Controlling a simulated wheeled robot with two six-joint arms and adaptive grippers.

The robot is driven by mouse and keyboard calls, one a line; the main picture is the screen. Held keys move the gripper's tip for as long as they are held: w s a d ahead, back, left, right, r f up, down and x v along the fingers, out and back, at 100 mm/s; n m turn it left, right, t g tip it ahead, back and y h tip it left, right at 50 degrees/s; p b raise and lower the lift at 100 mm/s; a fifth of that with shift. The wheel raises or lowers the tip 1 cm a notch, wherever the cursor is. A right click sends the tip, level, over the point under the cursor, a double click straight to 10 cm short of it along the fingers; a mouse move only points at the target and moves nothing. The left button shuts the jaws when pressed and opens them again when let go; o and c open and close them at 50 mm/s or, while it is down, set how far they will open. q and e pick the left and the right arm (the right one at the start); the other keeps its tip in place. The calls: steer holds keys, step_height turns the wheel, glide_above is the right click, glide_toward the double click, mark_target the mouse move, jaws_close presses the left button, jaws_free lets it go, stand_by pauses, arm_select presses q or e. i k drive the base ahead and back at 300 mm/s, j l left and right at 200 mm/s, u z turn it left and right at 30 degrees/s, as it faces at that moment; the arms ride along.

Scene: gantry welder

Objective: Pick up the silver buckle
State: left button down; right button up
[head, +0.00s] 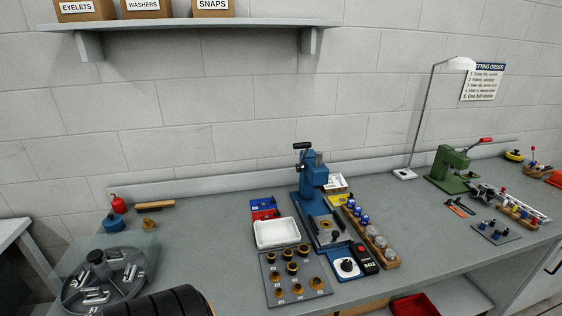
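A round dark grey tray (74,301) with a black centre knob lies at the lower left of the bench in the head view. Several small silver pieces (97,296) lie in its compartments. They may be buckles, but they are too small to tell apart, so I cannot say which is the silver buckle. A faint transparent sheet or cover seems to lie around the tray. Neither gripper can be made out.
Near the tray stand a blue container (113,222), a red bottle (118,204) and brass parts (149,223). A blue press (312,180), white bin (277,233) and die plate (297,292) stand mid-bench. A green press (447,168) stands right. A dark ribbed shape covers the bottom left edge.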

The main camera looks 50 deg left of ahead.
mark_target(84, 292)
steer(key=u, duration=3.3)
steer(key=z, duration=0.45)
steer(key=j+z, duration=0.4)
steer(key=i+j+z, duration=0.1)
steer(key=j+z, duration=0.15)
steer(key=z, duration=0.15)
steer(key=j+z, duration=0.4)
steer(key=k+j+z, duration=0.1)
steer(key=j+z, duration=0.15)
steer(key=z, duration=0.15)
